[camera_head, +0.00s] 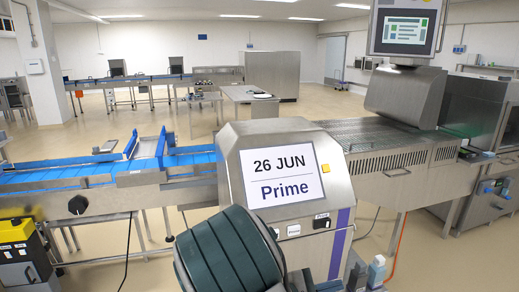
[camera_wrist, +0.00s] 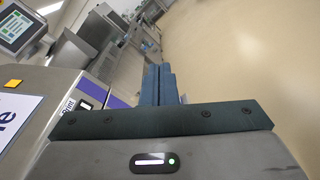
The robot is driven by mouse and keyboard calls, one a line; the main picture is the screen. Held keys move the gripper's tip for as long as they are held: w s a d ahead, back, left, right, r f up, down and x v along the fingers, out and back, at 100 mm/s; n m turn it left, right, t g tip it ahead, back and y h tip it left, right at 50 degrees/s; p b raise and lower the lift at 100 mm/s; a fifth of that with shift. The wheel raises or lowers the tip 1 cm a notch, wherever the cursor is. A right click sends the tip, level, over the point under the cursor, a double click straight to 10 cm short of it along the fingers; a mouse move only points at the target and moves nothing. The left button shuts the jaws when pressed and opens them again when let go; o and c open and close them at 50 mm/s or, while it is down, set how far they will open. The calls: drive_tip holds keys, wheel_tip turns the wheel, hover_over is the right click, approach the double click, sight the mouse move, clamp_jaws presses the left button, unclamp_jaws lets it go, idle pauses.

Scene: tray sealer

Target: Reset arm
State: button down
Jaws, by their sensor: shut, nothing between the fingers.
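My gripper (camera_wrist: 158,72) shows in the wrist view with its two dark blue-grey fingers together and nothing between them. It points over open floor, beside the tray sealer's front panel at the left of that view. In the head view a dark green and grey part of my arm fills the lower middle, in front of the tray sealer (camera_head: 232,150); the fingers cannot be made out there. The sealer carries a white sign (camera_head: 284,174) reading "26 JUN Prime".
A blue conveyor (camera_head: 100,172) runs left from the sealer. A monitor (camera_head: 406,27) stands above the metal housing at right. A yellow and black unit (camera_head: 20,245) is at lower left. Small bottles (camera_head: 377,271) stand at lower right. Open floor (camera_wrist: 245,60) lies right in the wrist view.

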drive_tip(key=s+d+m+g+y, duration=0.3)
drive_tip(key=s+m+g+y, duration=0.45)
drive_tip(key=s, duration=0.35)
drive_tip(key=s+a+r+m+t+y+b, duration=0.1)
drive_tip(key=s+a+r+m+t+y, duration=0.4)
drive_tip(key=r+y, duration=0.3)
drive_tip(key=shift+a+m+t+y, duration=0.3)
drive_tip(key=shift+m+t+y, duration=0.15)
drive_tip(key=shift+m, duration=0.2)
